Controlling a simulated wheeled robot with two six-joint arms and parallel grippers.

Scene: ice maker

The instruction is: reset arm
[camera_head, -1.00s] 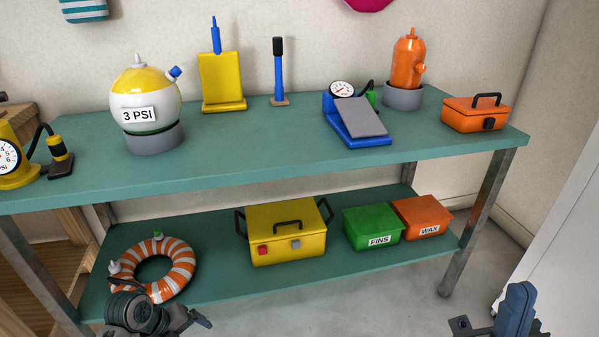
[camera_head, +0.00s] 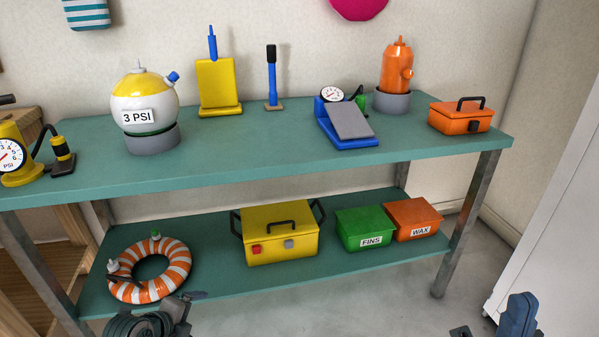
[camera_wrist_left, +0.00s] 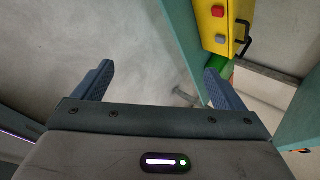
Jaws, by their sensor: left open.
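My left gripper (camera_wrist_left: 158,84) is open and empty in the left wrist view, its two blue-grey fingers wide apart over the pale floor. In the head view only the dark top of my left arm's end shows at the bottom edge, just below the striped ring. My right gripper (camera_head: 492,325) is at the bottom right of the head view, cut off by the frame edge, in front of the floor right of the bench. Its jaw state is not clear, and nothing is seen in it.
A green two-level bench (camera_head: 240,158) fills the middle. Its lower shelf bears an orange-white ring (camera_head: 178,262), a yellow box (camera_head: 285,245), a green FINS box (camera_head: 362,231) and an orange WAX box (camera_head: 413,219). A bench leg (camera_head: 465,225) stands near my right gripper.

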